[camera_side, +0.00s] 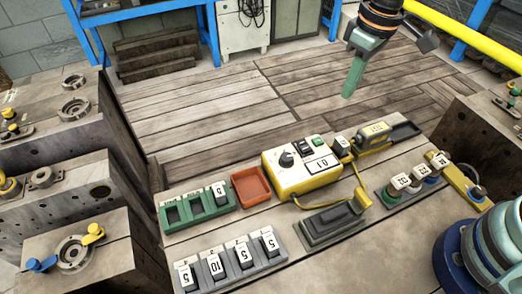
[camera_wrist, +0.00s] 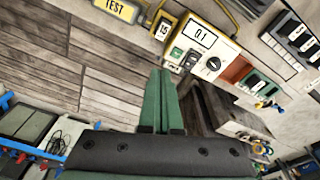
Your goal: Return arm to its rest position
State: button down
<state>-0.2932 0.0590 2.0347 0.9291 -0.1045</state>
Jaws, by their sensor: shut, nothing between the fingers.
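My gripper (camera_side: 347,94) hangs at the upper right of the side view, its green fingers together and pointing down. It is empty and clear of the work table, with the plank floor behind it. In the wrist view the green fingers (camera_wrist: 160,74) lie side by side with nothing between them. The box also shows in the wrist view (camera_wrist: 210,40), beyond the fingertips.
On the table are a green slotted tray (camera_side: 172,229), a red square tray (camera_side: 250,187), a grey rack of numbered blocks (camera_side: 230,262), a dark grey block (camera_side: 332,222) and a row of numbered plugs (camera_side: 398,182). Steel mould blocks (camera_side: 60,130) stand left. Air around the gripper is free.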

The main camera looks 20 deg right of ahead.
jog(key=s+d+r+m+t, duration=0.4)
jog(key=s+d+r, duration=0.3)
jog(key=d, duration=0.4)
jog(key=shift+s+m, duration=0.3)
jog(key=shift+s, duration=0.05)
jog(key=shift+r, duration=0.15)
dwell(1.1)
